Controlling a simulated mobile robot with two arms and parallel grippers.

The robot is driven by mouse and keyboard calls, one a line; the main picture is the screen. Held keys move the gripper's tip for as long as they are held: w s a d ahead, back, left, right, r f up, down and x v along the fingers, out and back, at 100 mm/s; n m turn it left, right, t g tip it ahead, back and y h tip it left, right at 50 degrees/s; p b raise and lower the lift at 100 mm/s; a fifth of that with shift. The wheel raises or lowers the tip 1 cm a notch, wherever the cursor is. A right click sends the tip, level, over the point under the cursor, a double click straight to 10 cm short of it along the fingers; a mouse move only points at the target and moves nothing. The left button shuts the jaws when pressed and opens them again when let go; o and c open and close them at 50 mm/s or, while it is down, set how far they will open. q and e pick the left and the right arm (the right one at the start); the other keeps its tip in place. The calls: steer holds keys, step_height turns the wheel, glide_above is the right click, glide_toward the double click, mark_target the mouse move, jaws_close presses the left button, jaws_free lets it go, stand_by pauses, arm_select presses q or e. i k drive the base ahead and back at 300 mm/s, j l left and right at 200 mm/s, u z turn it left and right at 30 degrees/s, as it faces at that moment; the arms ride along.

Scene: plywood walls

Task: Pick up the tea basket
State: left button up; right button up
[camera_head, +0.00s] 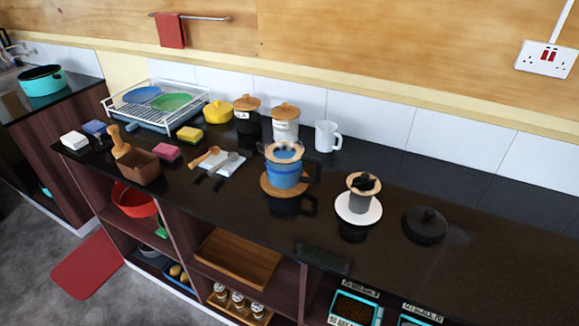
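No thing is plainly marked as the tea basket, and I cannot tell for sure which one it is. A small grey cylinder with a wooden collar and a dark top (361,194) stands upright on a white saucer (359,216), on the black counter. Left of it, a blue glass pot (286,174) with a dark handle stands on a round wooden coaster (269,189). A wooden ring sits at its top, and its inside is only partly visible. A black round lid with a knob (426,225) lies to the right. Neither gripper is in view.
A white mug (326,136) and lidded canisters (285,122) stand behind the pot. Spoons on a white cloth (222,166), sponges and a dish rack (167,107) are to the left. The black counter (490,225) is clear at right. Open shelves below hold a wooden tray (238,256).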

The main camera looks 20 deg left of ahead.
mark_target(363, 186)
steer(key=i+j+z, duration=0.1)
steer(key=j+z, duration=0.35)
steer(key=j, duration=0.15)
steer(key=j+z, duration=0.5)
steer(key=k+j+z, duration=0.1)
steer(key=j+z, duration=0.35)
steer(key=j, duration=0.25)
